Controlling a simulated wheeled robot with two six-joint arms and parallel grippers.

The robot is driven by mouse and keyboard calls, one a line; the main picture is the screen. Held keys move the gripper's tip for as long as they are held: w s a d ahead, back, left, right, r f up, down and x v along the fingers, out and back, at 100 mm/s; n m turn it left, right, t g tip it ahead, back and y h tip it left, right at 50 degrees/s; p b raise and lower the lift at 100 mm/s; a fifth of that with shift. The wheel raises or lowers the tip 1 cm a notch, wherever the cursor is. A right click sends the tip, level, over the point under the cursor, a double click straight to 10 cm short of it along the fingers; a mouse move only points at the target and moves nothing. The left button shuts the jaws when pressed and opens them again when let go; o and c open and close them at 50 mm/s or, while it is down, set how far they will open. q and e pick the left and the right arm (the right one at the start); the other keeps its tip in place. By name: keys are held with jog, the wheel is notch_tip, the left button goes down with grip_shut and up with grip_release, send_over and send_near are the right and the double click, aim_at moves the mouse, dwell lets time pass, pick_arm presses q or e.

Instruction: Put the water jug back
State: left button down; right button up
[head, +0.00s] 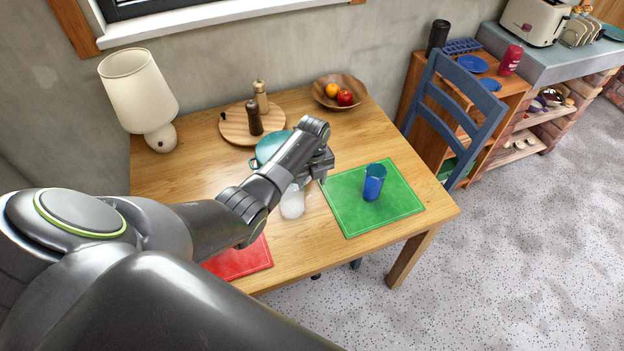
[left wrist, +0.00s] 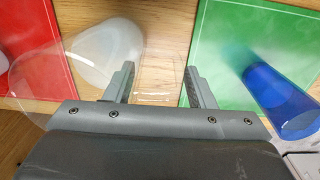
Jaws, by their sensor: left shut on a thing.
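The clear water jug (head: 292,204) is on or just above the wooden table, between the red mat and the green mat; I cannot tell if it touches the table. My left gripper (head: 314,177) is at the jug, shut on it. In the left wrist view the see-through jug (left wrist: 104,48) lies left of the fingers, with a faint clear part, likely its handle, between the two fingertips (left wrist: 160,80). My forearm hides part of the jug in the head view. My right gripper is not in view.
A blue glass (head: 374,182) stands on the green mat (head: 345,217). The red mat (head: 240,262) is partly behind my arm. Behind stand a teal pot (head: 270,147), a round board (head: 236,130) with two mills, a fruit bowl (head: 325,101) and a lamp (head: 138,90). A blue chair (head: 425,95) is at right.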

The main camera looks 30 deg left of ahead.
pick_arm(q)
jog(key=shift+w, duration=0.1)
jog(key=c, duration=0.6)
grip_release()
jog(key=shift+r, duration=0.5)
notch_tip(320, 180, up, 11)
jog(key=shift+d+r+b, duration=0.1)
jog(key=shift+b, duration=0.45)
